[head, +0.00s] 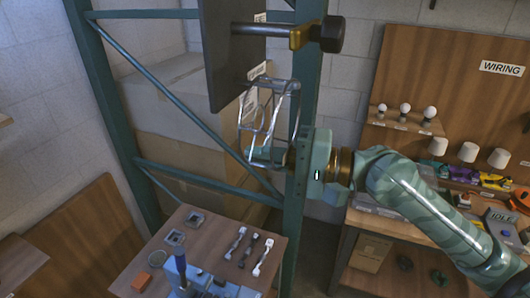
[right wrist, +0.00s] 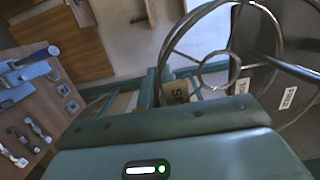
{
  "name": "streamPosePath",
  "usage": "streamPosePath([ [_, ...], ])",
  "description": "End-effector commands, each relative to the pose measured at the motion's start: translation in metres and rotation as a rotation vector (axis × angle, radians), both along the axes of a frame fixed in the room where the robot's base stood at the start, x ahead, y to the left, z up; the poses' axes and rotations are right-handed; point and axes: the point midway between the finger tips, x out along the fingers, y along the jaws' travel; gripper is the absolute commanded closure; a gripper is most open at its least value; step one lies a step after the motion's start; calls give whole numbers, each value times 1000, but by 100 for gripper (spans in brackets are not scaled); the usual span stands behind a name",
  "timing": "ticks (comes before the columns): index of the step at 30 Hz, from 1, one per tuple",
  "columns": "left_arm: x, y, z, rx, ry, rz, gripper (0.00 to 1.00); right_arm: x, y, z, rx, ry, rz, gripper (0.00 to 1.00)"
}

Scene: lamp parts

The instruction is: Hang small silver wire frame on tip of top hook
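The small silver wire frame (head: 268,108) is upright in the head view, below the top hook and right of the dark panel's lower edge. Its rings also show large in the right wrist view (right wrist: 222,40). My right gripper (head: 262,157) appears shut on the frame's lower end; its fingers are partly hidden. The top hook (head: 262,30) is a silver rod sticking out to the right from the dark panel (head: 228,60), with a brass block and black knob near its right end. The frame is apart from this rod in the head view. My left gripper is not in view.
A teal rack post (head: 293,215) stands close behind my right gripper. A wooden table (head: 215,235) with several small metal parts and a blue tool (head: 181,268) is below. A wiring board (head: 440,70) with bulbs is at right. Cardboard boxes (head: 190,130) fill the rack.

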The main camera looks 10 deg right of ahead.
Motion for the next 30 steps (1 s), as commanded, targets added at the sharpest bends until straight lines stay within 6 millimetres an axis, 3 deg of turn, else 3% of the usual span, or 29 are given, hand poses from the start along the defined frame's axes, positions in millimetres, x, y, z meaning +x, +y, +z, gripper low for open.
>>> streamPosePath([
  [13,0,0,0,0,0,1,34,0,0,0,0,-1,0,100],
  [15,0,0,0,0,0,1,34,0,0,0,0,-1,0,76],
  [16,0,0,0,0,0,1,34,0,0,0,0,-1,0,70],
  [30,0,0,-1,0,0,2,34,-1,-2,-1,-1,0,-1,70],
])
